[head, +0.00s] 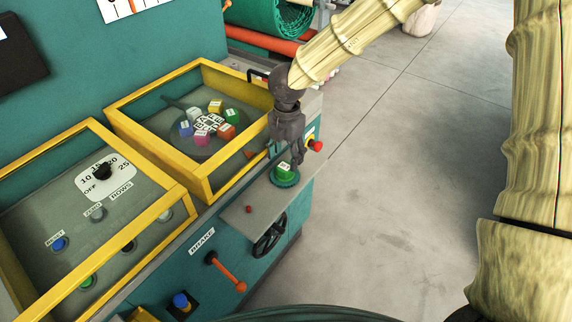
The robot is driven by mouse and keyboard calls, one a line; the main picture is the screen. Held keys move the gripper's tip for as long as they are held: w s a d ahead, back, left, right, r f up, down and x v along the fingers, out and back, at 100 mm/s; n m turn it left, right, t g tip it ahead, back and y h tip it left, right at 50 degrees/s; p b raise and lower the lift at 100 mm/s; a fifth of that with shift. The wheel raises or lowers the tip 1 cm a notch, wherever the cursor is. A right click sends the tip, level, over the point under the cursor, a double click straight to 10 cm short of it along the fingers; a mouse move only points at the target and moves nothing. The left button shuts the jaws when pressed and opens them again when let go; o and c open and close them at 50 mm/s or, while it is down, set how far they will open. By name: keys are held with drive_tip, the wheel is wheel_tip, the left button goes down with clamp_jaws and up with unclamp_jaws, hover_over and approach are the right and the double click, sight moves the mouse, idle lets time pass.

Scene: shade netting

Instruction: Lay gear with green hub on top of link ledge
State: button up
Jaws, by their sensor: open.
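The gear with green hub (285,175) is a round green piece with a small white label on top. It is at the far right end of the grey ledge (243,212) on the front of the teal machine, and looks to lie flat there. My gripper (296,158) is dark grey and points down just above the gear, with its jaws open. The fingers partly cover the gear's far side, and whether they touch it I cannot tell. I cannot read a name on this ledge.
A yellow-framed box (193,183) with coloured labelled blocks stands left of my gripper. A red knob (316,146) is close at its right. A black handwheel (269,240) and an orange brake lever (228,274) stick out below the ledge.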

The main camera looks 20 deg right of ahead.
sight(286, 166)
wheel_tip(286, 166, up, 7)
drive_tip(key=shift+f+b, duration=0.2)
drive_tip(key=shift+b, duration=0.15)
idle(1.7)
